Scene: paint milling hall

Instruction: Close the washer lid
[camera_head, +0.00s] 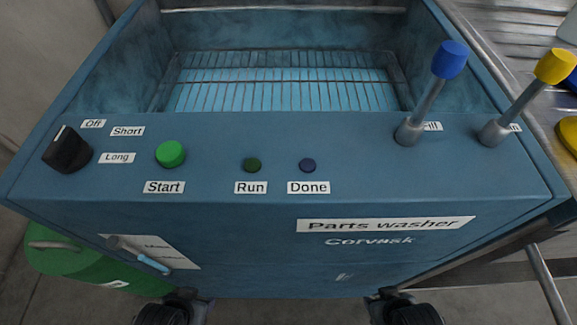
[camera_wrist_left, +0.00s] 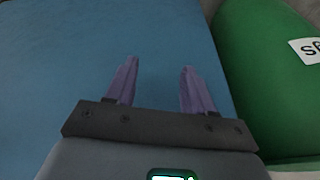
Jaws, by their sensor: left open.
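The blue parts washer (camera_head: 250,225) fills the middle of the head view. Its top is open, showing a wire rack (camera_head: 285,82) inside the basin. A pale metal strip (camera_head: 285,10) runs along the back at the top of the picture; I cannot tell whether it belongs to the lid, and no lid is clearly in view. My left gripper (camera_head: 187,294) is low in front of the washer's front panel. In the left wrist view its two purple fingers (camera_wrist_left: 160,85) are apart and empty, before a blue surface. My right gripper (camera_head: 386,294) is also low in front; its fingers are unclear.
The front panel carries a black knob (camera_head: 67,149), a green start button (camera_head: 170,154), a blue-topped lever (camera_head: 432,92) and a yellow-topped lever (camera_head: 525,98). A green drum (camera_head: 65,265) stands at the lower left. A metal-slatted surface (camera_head: 520,40) is at the right.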

